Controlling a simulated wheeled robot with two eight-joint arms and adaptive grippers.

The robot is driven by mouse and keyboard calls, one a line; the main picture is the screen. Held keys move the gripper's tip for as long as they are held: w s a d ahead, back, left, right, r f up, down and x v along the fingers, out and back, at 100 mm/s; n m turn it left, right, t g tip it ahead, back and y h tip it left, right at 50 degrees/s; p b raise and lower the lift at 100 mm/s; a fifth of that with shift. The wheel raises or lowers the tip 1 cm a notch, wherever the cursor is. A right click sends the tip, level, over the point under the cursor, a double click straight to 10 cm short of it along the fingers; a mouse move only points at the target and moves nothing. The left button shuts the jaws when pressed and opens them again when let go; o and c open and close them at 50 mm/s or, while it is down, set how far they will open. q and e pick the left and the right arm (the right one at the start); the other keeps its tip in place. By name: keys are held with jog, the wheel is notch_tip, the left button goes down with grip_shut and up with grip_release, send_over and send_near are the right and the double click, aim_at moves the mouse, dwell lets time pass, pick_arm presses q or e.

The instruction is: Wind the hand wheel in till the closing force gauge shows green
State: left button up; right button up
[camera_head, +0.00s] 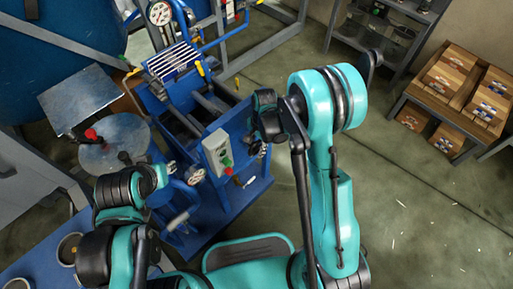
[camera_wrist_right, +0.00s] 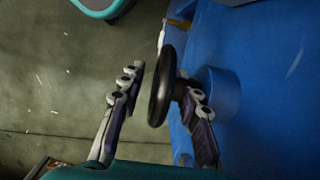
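The hand wheel (camera_wrist_right: 162,88) is a dark round wheel seen nearly edge-on in the right wrist view, on a hub standing out from a blue machine body (camera_wrist_right: 250,70). My right gripper (camera_wrist_right: 162,80) is open with one finger on each side of the wheel's rim. A gap shows between the left finger and the rim; whether the right finger touches cannot be told. In the head view my right gripper (camera_head: 257,146) is at the blue press's (camera_head: 222,192) right end, and the wheel is mostly hidden there. A small dial gauge (camera_head: 195,176) faces up; its reading is too small to tell.
A grey control box (camera_head: 216,152) with green and red buttons is close left of my right gripper. A larger gauge (camera_head: 160,13) stands at the back. A round metal table (camera_head: 112,140) is left. Shelves with wooden boxes (camera_head: 465,85) stand right; the floor between is clear.

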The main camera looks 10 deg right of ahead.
jog(key=r, duration=0.4)
jog(key=d+r, duration=0.1)
jog(key=r, duration=0.3)
jog(key=w+r, duration=0.1)
jog(key=r, duration=0.3)
jog(key=shift+d, duration=0.2)
